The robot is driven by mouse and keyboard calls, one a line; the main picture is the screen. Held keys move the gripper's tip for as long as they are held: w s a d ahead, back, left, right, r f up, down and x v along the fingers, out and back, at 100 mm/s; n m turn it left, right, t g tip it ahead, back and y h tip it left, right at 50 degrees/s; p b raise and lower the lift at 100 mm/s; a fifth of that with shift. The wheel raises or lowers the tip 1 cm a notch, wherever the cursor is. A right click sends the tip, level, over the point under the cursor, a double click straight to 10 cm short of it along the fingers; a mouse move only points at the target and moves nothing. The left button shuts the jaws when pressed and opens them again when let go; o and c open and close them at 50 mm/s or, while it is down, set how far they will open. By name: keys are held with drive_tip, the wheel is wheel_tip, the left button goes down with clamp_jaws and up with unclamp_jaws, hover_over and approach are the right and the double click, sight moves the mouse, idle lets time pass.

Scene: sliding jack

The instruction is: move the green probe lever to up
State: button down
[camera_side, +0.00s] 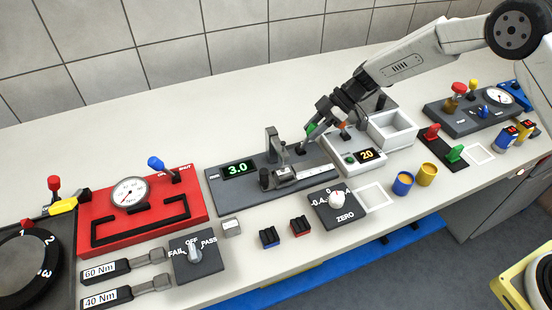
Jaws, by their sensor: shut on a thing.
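The green probe lever (311,129) stands at the back right of the dark gauge plate (236,200). Its green knob shows between the fingers of my gripper (309,136). My gripper reaches down from the upper right and is shut on the lever. The fingers partly hide the knob and the shaft, and I cannot tell the lever's exact position. A small display (239,169) on the same plate reads 3.0. A grey stand with a sliding measuring jaw (292,178) is just left of and in front of my gripper.
A white unit (370,155) with a display reading 20 and an open white tray (391,130) stand close right of my gripper. A ZERO knob (337,199) sits in front. A red panel (105,221) with a blue-knobbed lever is at left. The back counter is clear.

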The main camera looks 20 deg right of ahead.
drive_tip(key=shift+a+r+h, duration=0.15)
drive_tip(key=shift+a+h, duration=0.05)
drive_tip(key=shift+h, duration=0.1)
idle(0.6)
drive_tip(key=shift+a+r+h, duration=0.2)
drive_tip(key=shift+a+h, duration=0.25)
drive_tip(key=shift+h, duration=0.25)
drive_tip(key=a+h, duration=0.2)
drive_tip(key=shift+r+h, duration=0.15)
drive_tip(key=shift+h, duration=0.25)
drive_tip(key=shift+a+h, duration=0.75)
drive_tip(key=shift+h, duration=0.45)
drive_tip(key=shift+a+f+h, duration=0.2)
drive_tip(key=shift+a+h, duration=0.2)
drive_tip(key=shift+h, duration=0.3)
drive_tip(key=shift+a+f+h, duration=0.15)
drive_tip(key=shift+a+h, duration=0.25)
drive_tip(key=shift+h, duration=0.3)
drive_tip(key=shift+c, duration=1.9)
unclamp_jaws()
